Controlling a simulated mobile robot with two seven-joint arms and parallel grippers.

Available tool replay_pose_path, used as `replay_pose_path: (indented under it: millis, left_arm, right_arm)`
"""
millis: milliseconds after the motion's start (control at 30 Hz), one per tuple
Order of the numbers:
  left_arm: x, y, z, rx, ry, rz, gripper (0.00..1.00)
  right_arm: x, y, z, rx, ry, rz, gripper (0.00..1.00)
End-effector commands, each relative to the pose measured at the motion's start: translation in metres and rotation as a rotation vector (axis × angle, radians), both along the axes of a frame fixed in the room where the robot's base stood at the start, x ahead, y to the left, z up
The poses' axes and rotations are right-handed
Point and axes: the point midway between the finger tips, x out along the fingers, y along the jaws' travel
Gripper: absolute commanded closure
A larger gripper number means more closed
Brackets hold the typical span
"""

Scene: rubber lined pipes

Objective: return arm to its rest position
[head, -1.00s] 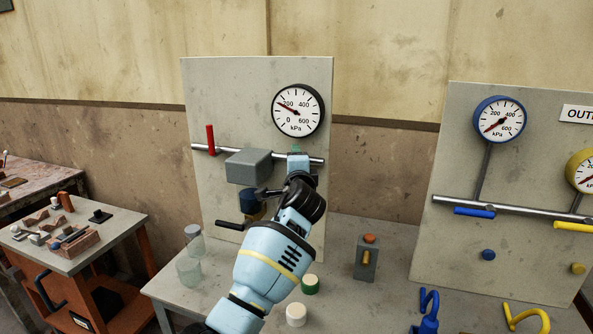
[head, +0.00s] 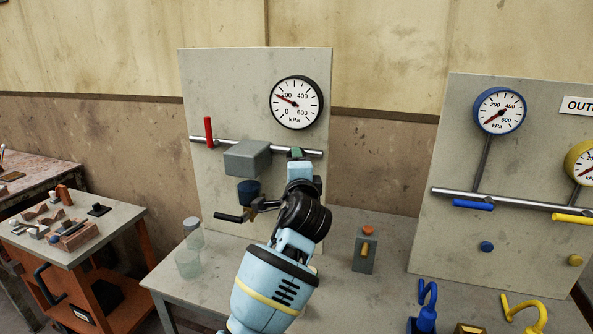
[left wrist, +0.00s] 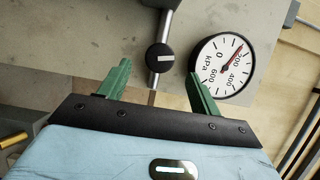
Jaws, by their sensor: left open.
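My left arm reaches up from the bottom middle of the head view towards the left grey panel (head: 220,90). My left gripper (head: 297,155) is in front of the steel pipe (head: 312,152), below the black-rimmed gauge (head: 296,102). In the left wrist view the gripper (left wrist: 158,84) has its green fingers spread apart with nothing between them. A black round knob (left wrist: 159,57) with a white bar lies beyond the gap, and the gauge (left wrist: 221,66) is just right of the fingers. My right gripper is not in view.
A grey box (head: 247,158), a dark blue cylinder (head: 249,191) and a black handle (head: 228,217) are left of the arm. Clear jars (head: 188,263) and a grey block with an orange cap (head: 366,252) stand on the table. A second panel (head: 450,150) is at right.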

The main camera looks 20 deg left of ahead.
Motion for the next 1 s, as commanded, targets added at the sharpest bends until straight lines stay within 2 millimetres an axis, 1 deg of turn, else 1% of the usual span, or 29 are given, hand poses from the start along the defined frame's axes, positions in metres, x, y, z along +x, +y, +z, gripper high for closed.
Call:
replay_pose_path:
  millis: [133,167,233,267,367,400,467,500,567,600,667,700,767,800,867,900,967,1000]
  left_arm:
    - [-0.001,0.001,-0.003,-0.007,0.004,0.000,0.36]
    - [-0.002,0.002,-0.007,-0.015,0.008,0.001,0.36]
    - [-0.007,0.005,-0.024,-0.051,0.030,0.003,0.36]
    - [-0.010,0.007,-0.035,-0.074,0.043,0.004,0.36]
    - [-0.030,0.017,-0.083,-0.185,0.105,0.017,0.36]
    - [-0.041,0.022,-0.106,-0.240,0.136,0.026,0.36]
    - [-0.061,0.028,-0.140,-0.328,0.184,0.042,0.36]
    - [-0.075,0.033,-0.162,-0.387,0.214,0.055,0.36]
    - [-0.099,0.038,-0.193,-0.471,0.262,0.078,0.36]
    - [-0.115,0.041,-0.213,-0.526,0.294,0.096,0.36]
    - [-0.142,0.045,-0.240,-0.608,0.340,0.124,0.36]
    - [-0.160,0.047,-0.257,-0.660,0.371,0.145,0.36]
    - [-0.189,0.050,-0.281,-0.737,0.419,0.179,0.36]
    - [-0.209,0.051,-0.295,-0.786,0.450,0.203,0.36]
    - [-0.240,0.053,-0.314,-0.857,0.498,0.242,0.36]
    - [-0.261,0.053,-0.325,-0.903,0.530,0.269,0.36]
    - [-0.293,0.054,-0.340,-0.968,0.576,0.313,0.36]
    - [-0.315,0.054,-0.348,-1.010,0.608,0.345,0.36]
  right_arm:
    - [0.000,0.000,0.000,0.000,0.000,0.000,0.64]
    - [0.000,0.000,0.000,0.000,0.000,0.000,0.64]
    - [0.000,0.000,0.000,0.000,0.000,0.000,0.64]
    - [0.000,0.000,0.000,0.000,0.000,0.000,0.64]
    - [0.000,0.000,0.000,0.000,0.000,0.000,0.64]
    - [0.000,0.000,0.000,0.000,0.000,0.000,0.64]
    - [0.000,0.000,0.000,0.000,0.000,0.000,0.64]
    - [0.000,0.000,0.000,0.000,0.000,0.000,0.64]
    - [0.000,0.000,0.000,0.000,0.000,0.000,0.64]
    - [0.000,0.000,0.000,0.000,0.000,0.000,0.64]
    - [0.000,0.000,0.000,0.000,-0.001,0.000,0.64]
    - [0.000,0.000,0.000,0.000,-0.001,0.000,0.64]
    - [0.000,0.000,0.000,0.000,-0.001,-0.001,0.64]
    - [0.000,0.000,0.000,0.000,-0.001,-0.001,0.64]
    - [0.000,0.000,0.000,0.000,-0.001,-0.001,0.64]
    - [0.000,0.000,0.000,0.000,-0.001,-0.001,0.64]
    - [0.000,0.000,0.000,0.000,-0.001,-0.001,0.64]
    - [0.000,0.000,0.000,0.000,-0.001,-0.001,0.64]
